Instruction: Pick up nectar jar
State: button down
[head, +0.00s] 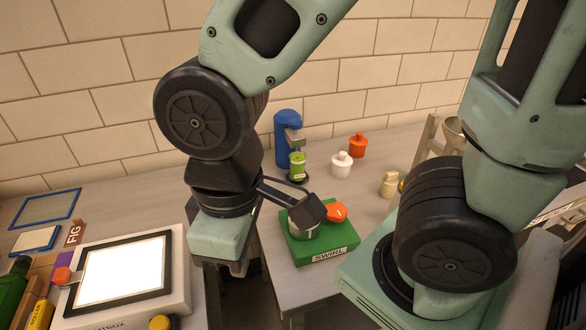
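No jar shows a readable nectar label, so I cannot tell which one is the nectar jar. Candidates on the counter are a white lidded jar (342,166), an orange-red jar (358,146) behind it to the right, and a small beige jar (389,185) further right. A green container with a pale label (298,166) stands at a blue device (284,140). My gripper (236,268) points down left of the green SWIRL base, apart from all these jars. Its fingers are mostly hidden under the teal wrist, so its opening is unclear.
The green SWIRL base (325,253) carries a metal cup and an orange hexagonal piece (336,212). A lightbox (180,290) with a bright panel stands left. Several bottles and boxes crowd the far left. A tile wall closes the back. Bare counter (225,168) lies left of the blue device.

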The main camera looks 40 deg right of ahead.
aim_at(297, 167)
jog(key=k+z, duration=0.1)
jog(key=z, duration=1.4)
jog(key=j+z, duration=0.1)
jog(key=z, duration=1.35)
jog(key=j+u, duration=0.1)
jog(key=u, duration=2)
jog(key=j, duration=0.6)
jog(key=k+j, duration=0.1)
jog(key=j, duration=0.45)
jog(key=j+z, duration=0.05)
